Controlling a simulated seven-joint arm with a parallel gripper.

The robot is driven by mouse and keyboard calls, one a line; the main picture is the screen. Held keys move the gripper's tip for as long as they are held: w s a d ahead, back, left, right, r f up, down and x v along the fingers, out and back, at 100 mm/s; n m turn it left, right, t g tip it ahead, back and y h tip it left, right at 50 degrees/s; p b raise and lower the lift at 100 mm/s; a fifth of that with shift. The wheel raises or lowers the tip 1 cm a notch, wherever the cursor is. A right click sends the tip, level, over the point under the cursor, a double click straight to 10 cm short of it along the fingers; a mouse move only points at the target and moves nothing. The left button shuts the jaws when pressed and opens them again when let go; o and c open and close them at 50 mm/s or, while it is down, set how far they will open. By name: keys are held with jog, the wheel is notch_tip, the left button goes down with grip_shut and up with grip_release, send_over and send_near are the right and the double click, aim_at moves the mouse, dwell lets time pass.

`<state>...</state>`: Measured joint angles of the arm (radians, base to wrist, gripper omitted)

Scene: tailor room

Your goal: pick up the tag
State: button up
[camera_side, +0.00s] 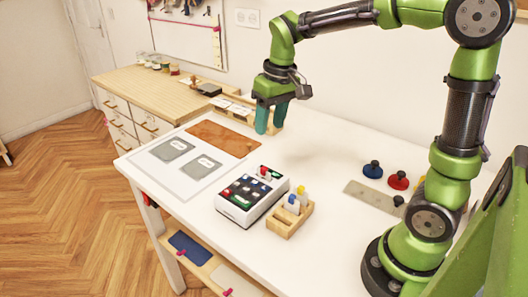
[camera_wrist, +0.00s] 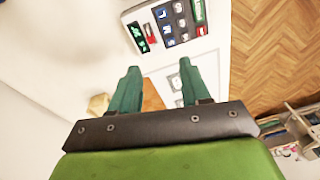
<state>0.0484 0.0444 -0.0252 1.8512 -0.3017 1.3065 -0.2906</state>
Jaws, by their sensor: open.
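My gripper (camera_side: 271,120) is open and empty, held in the air above the back of the white table, near the wooden tray (camera_side: 238,113) with white cards. In the wrist view its two teal fingers (camera_wrist: 160,72) stand apart with nothing between them. Two grey patches with small white labels, the left one (camera_side: 172,150) and the right one (camera_side: 203,167), lie flat on a pale mat at the table's left. I cannot tell which of these labels or cards is the tag.
A brown leather sheet (camera_side: 222,138) lies behind the patches. A white box with coloured keys (camera_side: 234,207) and a wooden holder with bottles (camera_side: 290,222) stand at the front. Blue (camera_side: 373,170) and red (camera_side: 398,181) knobbed discs lie right. The table's middle is clear.

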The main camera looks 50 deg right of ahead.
jog(key=w+d+n+g, duration=0.1)
jog(key=w+d, duration=0.1)
jog(key=w, duration=0.1)
jog(key=n, duration=0.1)
send_near(264, 168)
jog(key=shift+g+h, duration=0.3)
jog(key=shift+g, duration=0.1)
jog(key=f, duration=0.9)
jog(key=shift+w+a+f, duration=0.1)
jog(key=shift+w+a, duration=0.15)
jog(key=shift+w, duration=0.1)
jog(key=shift+c, duration=0.3)
grip_shut()
